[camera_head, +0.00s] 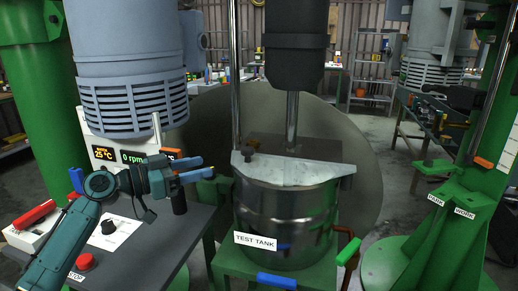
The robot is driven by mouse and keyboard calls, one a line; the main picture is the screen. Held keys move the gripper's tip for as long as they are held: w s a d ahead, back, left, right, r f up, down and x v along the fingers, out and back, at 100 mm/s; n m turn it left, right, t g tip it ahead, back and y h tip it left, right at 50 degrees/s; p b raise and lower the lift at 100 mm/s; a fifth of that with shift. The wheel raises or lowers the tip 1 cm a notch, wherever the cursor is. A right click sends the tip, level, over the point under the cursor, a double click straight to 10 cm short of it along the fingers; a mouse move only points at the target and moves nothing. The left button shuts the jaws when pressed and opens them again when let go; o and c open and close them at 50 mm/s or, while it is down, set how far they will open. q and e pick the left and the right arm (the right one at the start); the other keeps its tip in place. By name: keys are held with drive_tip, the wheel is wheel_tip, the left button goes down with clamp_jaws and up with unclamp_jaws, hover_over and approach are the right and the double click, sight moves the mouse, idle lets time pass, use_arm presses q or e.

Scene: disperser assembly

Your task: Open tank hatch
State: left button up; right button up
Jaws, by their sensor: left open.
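The steel tank (285,220), labelled "TEST TANK", stands on a green base in the middle. My left gripper (198,168) is open and empty, left of the tank and at about lid height in the picture. Its blue-tipped fingers point right, apart from the lid. My right gripper is not in view.
A vertical shaft (292,120) from the black motor housing goes down behind the lid, and a thin rod (235,80) stands left of it. Green posts stand at both sides. A blue handle (277,281) is in front.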

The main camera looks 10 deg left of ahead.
sight(242, 151)
use_arm(q)
drive_tip(key=shift+m+h, duration=0.3)
drive_tip(key=shift+h, duration=0.1)
drive_tip(key=p+x, duration=0.1)
drive_tip(key=x, duration=0.3)
drive_tip(key=r+p+x, duration=0.1)
drive_tip(key=x, duration=0.3)
drive_tip(key=p+x, duration=0.1)
drive_tip(key=x, duration=0.3)
drive_tip(key=shift+d+r+p, duration=0.15)
drive_tip(key=shift+r+p, duration=0.2)
drive_tip(key=shift+w+d+f, duration=0.1)
drive_tip(key=shift+w+d, duration=0.25)
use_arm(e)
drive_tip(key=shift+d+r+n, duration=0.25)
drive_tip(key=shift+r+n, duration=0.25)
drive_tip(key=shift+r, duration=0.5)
use_arm(q)
drive_tip(key=shift+c, duration=0.5)
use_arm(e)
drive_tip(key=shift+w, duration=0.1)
use_arm(q)
clamp_jaws()
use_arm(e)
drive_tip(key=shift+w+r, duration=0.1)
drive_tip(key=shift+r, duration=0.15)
